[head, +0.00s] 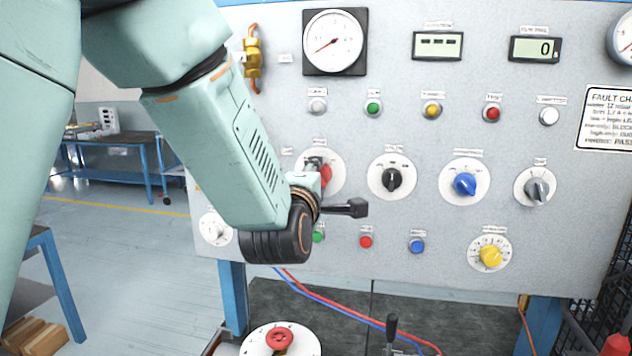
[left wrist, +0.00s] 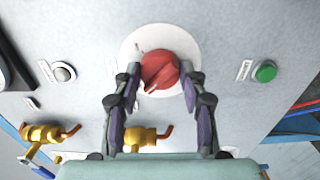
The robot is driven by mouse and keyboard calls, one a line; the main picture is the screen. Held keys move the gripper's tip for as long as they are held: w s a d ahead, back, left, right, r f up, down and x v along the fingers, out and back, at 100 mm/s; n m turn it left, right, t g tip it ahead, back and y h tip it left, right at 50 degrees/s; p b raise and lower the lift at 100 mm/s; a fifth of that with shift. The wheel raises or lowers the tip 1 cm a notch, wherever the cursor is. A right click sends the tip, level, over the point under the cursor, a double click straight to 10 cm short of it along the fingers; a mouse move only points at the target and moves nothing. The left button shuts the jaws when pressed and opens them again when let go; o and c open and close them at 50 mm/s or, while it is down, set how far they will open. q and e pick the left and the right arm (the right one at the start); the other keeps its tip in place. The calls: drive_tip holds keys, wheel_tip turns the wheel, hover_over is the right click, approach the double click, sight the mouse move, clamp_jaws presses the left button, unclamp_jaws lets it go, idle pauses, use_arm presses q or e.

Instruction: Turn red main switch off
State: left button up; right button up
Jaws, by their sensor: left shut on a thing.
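The red main switch (head: 326,176) is a red rotary knob on a round white plate (head: 340,163) on the grey panel. In the head view my left gripper and wrist hide much of it. In the left wrist view the switch (left wrist: 160,70) shows fully, with a light mark toward its lower left. My left gripper (left wrist: 160,74) has one finger on each side of the knob and is shut on it. The gripper (head: 314,172) also shows partly in the head view. The plate's lettering is too small to read. My right gripper is in neither view.
Black (head: 391,180), blue (head: 464,184) and grey (head: 538,188) knobs stand in a row to the right. A red push button (head: 366,242) and a yellow knob (head: 490,257) sit below. A brass valve (head: 253,58) is at upper left.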

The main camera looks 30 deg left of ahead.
use_arm(q)
drive_tip(key=shift+r, duration=0.2)
drive_tip(key=o, duration=1.2)
drive_tip(key=shift+w+f, duration=0.15)
drive_tip(key=shift+w, duration=0.05)
drive_tip(key=shift+c, duration=0.2)
drive_tip(key=shift+s, duration=0.15)
drive_tip(key=v, duration=0.7)
drive_tip(key=shift+s, duration=0.25)
drive_tip(key=shift+w, duration=0.15)
drive_tip(key=shift+s+d, duration=0.1)
drive_tip(key=shift+s, duration=0.15)
